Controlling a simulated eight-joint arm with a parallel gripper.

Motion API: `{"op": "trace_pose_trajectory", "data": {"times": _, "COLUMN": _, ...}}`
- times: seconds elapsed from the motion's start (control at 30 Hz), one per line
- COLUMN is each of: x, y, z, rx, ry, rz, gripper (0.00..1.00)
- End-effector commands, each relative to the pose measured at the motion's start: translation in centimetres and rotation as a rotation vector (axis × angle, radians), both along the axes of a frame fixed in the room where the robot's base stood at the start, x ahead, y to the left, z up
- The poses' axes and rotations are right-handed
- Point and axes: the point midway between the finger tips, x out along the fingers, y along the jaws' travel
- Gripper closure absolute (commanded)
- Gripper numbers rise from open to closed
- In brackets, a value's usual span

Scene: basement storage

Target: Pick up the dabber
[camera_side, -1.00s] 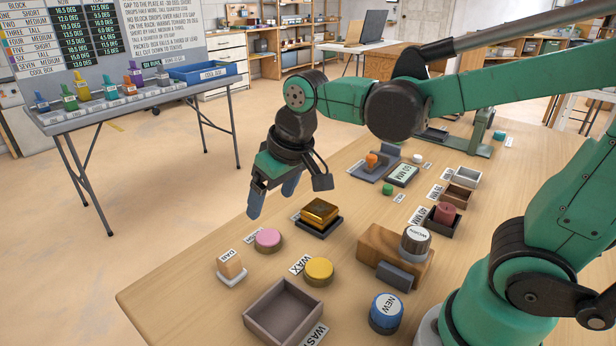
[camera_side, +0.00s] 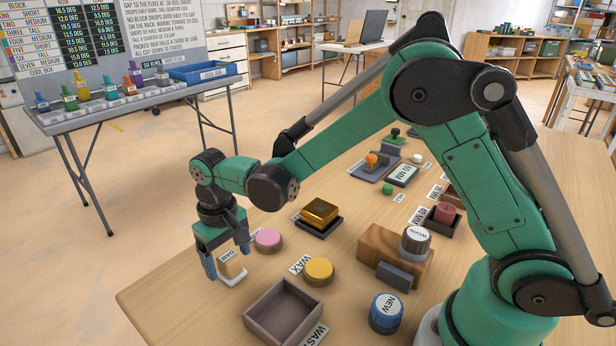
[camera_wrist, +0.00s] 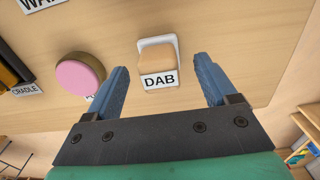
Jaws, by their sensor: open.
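The dabber (camera_side: 232,266) is a small tan block on a white base near the left edge of the wooden table, with a DAB label beside it. In the wrist view the dabber (camera_wrist: 158,50) stands ahead of my gripper, between the lines of its two blue fingers, with the DAB label in front of it. My gripper (camera_side: 228,264) is open and points down over the dabber, partly hiding it in the side view. The fingers (camera_wrist: 164,84) hold nothing, and I see no contact with the dabber.
A pink round pad (camera_side: 268,240) stands close to the right of the dabber. A yellow round pad (camera_side: 319,271), an open empty tray (camera_side: 284,312) and a gold block (camera_side: 320,211) on a dark stand are further right. The table's edge is close on the left.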

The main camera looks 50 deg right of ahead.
Motion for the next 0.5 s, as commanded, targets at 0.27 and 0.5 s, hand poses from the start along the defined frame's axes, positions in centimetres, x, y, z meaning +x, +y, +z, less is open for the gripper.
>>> {"op": "trace_pose_trajectory", "data": {"times": 0.27, "x": -0.02, "y": -0.02, "z": -0.57, "rx": 0.0, "ry": -0.001, "rz": 0.0, "gripper": 0.21}}
{"op": "trace_pose_trajectory", "data": {"times": 0.5, "x": -0.01, "y": -0.02, "z": -0.54, "rx": 0.0, "ry": -0.001, "rz": 0.0, "gripper": 0.75}}
